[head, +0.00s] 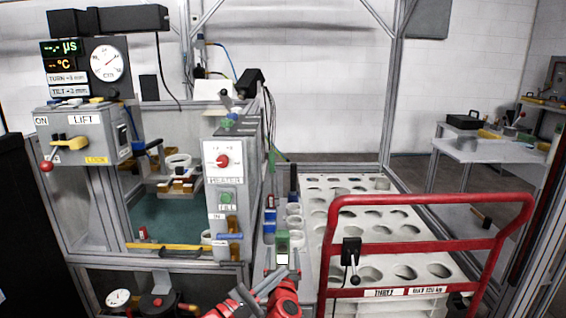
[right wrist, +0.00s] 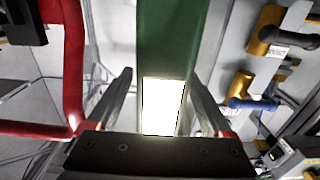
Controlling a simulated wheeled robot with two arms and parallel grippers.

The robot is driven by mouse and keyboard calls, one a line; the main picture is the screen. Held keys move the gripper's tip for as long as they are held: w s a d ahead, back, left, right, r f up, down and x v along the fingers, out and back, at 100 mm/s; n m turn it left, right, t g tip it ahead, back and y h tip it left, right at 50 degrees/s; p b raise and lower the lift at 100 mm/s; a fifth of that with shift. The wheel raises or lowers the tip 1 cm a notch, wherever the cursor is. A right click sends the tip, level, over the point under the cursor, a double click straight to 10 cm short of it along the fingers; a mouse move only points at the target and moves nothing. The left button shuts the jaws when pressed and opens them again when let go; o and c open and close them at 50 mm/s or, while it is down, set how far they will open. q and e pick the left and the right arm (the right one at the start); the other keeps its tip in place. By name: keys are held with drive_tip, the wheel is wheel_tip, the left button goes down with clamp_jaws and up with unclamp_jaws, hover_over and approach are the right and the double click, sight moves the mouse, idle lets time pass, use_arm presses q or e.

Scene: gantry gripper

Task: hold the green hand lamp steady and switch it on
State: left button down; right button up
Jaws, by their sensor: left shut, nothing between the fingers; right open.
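The green hand lamp (head: 283,241) stands upright at the near end of the narrow ledge beside the heater column. Its front panel is bright white; I cannot tell whether it is lit. In the right wrist view the lamp's green body (right wrist: 164,38) and white panel (right wrist: 163,105) lie between the fingers of my right gripper (right wrist: 161,88). That gripper is open, with a gap on both sides of the lamp. My left gripper (head: 242,291) is shut and empty, low and to the left of the lamp. The lamp's switch cannot be made out.
White cups (head: 293,222) stand behind the lamp on the ledge. The heater column (head: 224,180) with its knob and levers rises to the left. A red cart handle (head: 431,199) and a white tray with round holes (head: 385,254) are close on the right.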

drive_tip(key=shift+s+f, duration=0.1)
drive_tip(key=shift+s, duration=0.45)
drive_tip(key=s, duration=1.1)
